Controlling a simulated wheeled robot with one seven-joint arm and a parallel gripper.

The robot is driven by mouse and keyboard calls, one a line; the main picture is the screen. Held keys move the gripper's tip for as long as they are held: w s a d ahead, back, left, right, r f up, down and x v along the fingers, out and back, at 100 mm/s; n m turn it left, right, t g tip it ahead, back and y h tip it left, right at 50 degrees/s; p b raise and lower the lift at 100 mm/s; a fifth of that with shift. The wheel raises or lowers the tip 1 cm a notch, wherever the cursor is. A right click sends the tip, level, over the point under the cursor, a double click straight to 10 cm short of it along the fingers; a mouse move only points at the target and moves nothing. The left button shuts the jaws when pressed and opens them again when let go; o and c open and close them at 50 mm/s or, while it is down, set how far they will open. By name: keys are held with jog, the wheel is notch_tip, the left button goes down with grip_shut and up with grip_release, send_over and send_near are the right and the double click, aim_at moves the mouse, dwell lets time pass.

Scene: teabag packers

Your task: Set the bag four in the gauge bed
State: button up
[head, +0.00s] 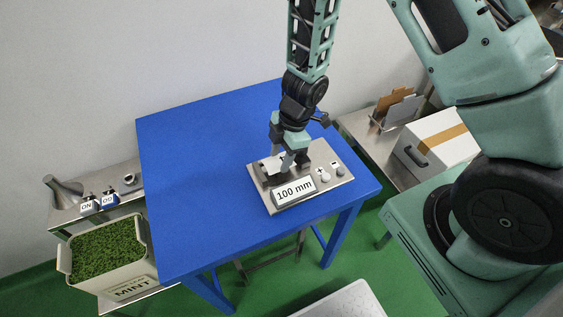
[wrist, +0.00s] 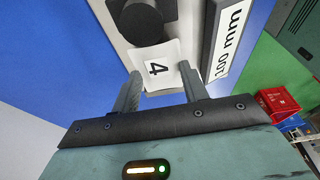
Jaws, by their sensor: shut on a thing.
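The bag four (wrist: 157,66) is a small white packet marked "4". In the wrist view it sits between the fingers of my gripper (wrist: 160,88), which is shut on it, and its far end reaches toward a round black part. I cannot tell whether the bag touches the bed.
The blue table (head: 190,180) is clear left of the gauge. A bin of green mint (head: 105,250) stands at the lower left, below a steel shelf with ON and OO tags. A white box (head: 435,140) and a brown card holder (head: 395,108) are on a steel bench at right.

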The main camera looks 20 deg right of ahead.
jog(key=shift+f, duration=1)
jog(key=shift+f, duration=0.1)
jog(key=o, duration=1)
